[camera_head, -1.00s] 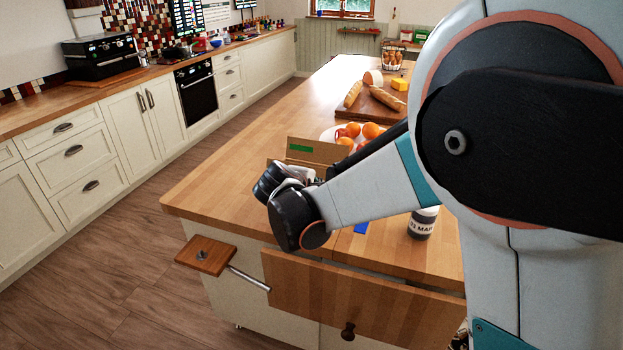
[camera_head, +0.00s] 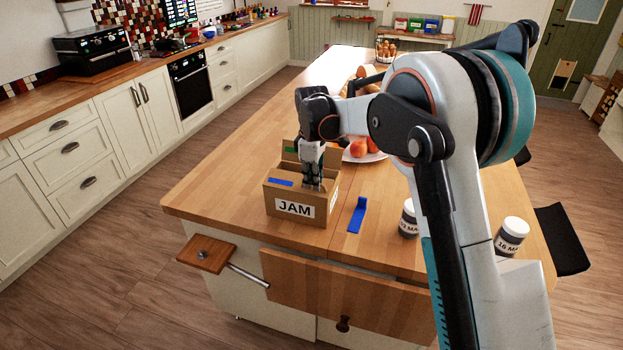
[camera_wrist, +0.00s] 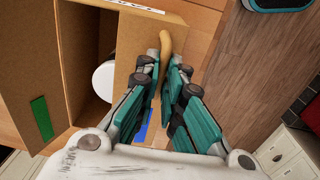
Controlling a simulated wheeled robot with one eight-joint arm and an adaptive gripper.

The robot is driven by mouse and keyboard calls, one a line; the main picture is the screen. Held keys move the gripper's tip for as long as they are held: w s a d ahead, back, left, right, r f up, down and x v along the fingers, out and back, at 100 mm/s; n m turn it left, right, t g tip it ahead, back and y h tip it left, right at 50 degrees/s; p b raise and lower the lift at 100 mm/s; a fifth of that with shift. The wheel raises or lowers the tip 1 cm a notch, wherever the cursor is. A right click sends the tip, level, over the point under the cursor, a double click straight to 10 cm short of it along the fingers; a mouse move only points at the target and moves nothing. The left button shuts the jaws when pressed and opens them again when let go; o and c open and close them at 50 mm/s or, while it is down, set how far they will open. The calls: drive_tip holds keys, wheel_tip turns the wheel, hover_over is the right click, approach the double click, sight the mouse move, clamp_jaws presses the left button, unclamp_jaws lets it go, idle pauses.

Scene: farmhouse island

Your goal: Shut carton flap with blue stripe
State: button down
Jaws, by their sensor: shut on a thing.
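The JAM carton (camera_head: 272,204) stands on the island top. Its flap with a green stripe (camera_head: 290,150) stands raised at the back and shows at left in the wrist view (camera_wrist: 41,118). My gripper (camera_head: 314,186) is down at the carton top. A white round lid (camera_wrist: 104,82) shows inside.
A blue strip-like item (camera_head: 357,215) and two jars (camera_head: 408,220) (camera_head: 511,237) are right of the carton. The countertop left of the carton is clear.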

drive_tip(key=shift+w+d+f+g+y, duration=0.15)
drive_tip(key=shift+w+g+y, duration=0.1)
drive_tip(key=shift+g, duration=0.3)
drive_tip(key=shift+w+f+g+y, duration=0.15)
drive_tip(key=shift+w+g, duration=0.1)
drive_tip(key=shift+g, duration=0.3)
drive_tip(key=c, duration=1.7)
unclamp_jaws()
drive_tip(key=r, duration=0.4)
drive_tip(key=w+r, duration=0.1)
drive_tip(key=r, duration=0.3)
drive_tip(key=w+r, duration=0.1)
drive_tip(key=r, duration=0.2)
drive_tip(key=shift+d+r, duration=0.35)
drive_tip(key=shift+r, duration=0.05)
